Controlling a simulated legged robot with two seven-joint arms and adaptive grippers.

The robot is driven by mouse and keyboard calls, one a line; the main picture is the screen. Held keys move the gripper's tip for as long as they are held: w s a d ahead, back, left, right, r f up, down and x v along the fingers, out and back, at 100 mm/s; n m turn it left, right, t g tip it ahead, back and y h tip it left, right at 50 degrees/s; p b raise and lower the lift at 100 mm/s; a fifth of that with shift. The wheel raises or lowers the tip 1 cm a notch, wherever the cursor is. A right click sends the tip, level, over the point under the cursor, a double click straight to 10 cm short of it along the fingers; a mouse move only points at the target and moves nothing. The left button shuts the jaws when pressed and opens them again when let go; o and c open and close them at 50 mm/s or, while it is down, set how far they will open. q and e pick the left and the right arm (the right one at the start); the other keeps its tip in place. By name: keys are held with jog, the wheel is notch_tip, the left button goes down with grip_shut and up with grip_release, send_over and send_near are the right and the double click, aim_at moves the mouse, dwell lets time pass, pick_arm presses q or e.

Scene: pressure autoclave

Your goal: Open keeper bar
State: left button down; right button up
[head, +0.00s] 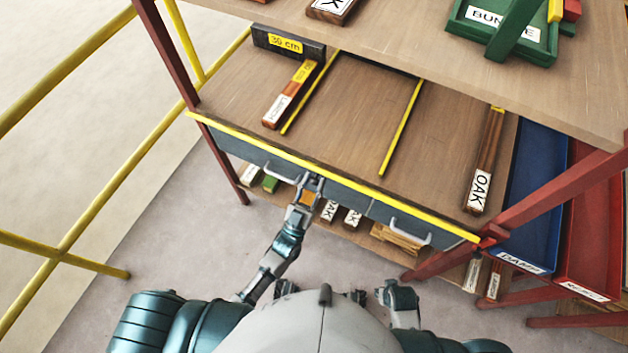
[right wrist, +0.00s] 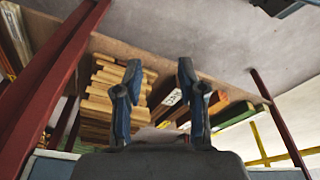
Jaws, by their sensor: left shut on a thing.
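No part is plainly recognisable as a keeper bar. A yellow strip (head: 345,172) runs along the front edge of the wooden bench shelf. Below it is a dark drawer front with a pale left handle (head: 279,173) and a pale right handle (head: 409,230). My left gripper (head: 311,183) is at the drawer front, just under the yellow strip, shut at the right end of the left handle; its fingers hide the contact.
Blue (head: 535,200) and red (head: 597,235) trays stand at the right. A yellow railing (head: 95,190) is at the left. Stacked wood (right wrist: 108,95) sits under the bench. Red posts frame it.

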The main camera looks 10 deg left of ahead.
jog(key=shift+r, duration=0.6)
